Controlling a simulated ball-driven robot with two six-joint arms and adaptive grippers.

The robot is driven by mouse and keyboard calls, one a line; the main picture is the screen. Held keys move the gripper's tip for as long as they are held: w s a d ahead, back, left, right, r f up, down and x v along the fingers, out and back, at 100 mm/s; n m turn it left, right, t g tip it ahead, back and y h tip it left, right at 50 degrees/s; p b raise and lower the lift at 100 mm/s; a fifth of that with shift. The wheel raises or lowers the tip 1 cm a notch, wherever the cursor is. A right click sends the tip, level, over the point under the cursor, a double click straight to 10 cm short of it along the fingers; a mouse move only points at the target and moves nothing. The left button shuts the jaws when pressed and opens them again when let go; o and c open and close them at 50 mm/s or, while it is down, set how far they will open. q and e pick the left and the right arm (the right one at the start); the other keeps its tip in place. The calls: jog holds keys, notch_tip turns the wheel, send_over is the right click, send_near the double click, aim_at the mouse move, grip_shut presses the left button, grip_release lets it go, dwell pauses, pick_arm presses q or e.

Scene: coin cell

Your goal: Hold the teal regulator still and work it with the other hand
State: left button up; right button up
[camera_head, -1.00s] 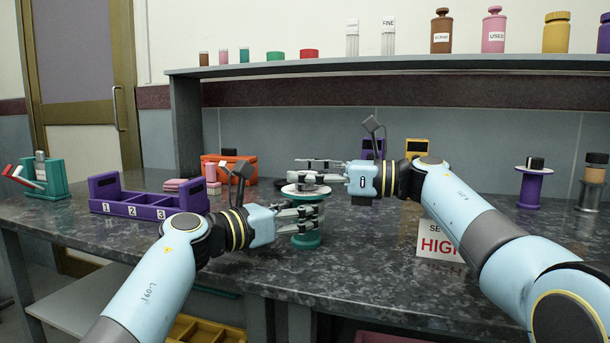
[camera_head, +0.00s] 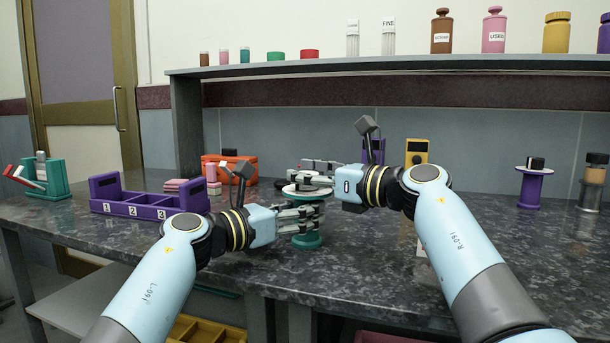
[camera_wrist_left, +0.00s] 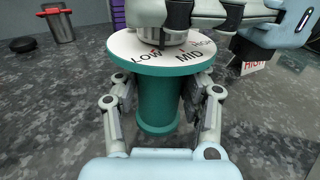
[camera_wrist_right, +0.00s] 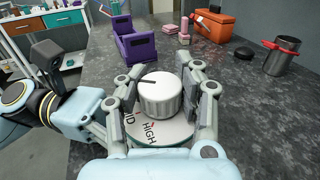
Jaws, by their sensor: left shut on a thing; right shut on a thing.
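The teal regulator (camera_head: 306,241) stands upright on the dark speckled bench; its teal body (camera_wrist_left: 158,95) shows in the left wrist view. Its round white dial plate (camera_wrist_left: 122,46) reads LOW, MID and a partly covered HIGH. My left gripper (camera_head: 318,211) is shut on the body below the plate, with fingers on both sides. My right gripper (camera_head: 303,178) is above the plate, shut on the pale ribbed knob (camera_wrist_right: 160,99). A dark line on the knob top points to the upper left in the right wrist view, away from the HIGH label. LOW is hidden there.
A purple three-slot tray (camera_head: 130,207) and an orange toolbox (camera_head: 239,170) stand left of the regulator. A yellow meter (camera_head: 417,152) stands behind my right arm. A red-lettered sign (camera_wrist_left: 255,63) is mostly hidden by that arm in the head view.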

jog(key=shift+d+f+m+t+h, duration=0.1)
jog(key=shift+m+t+h, duration=0.3)
jog(key=shift+t+h, duration=0.15)
jog(key=o, duration=1.3)
jog(key=v, duration=1.1)
jog(key=shift+s+d, duration=0.3)
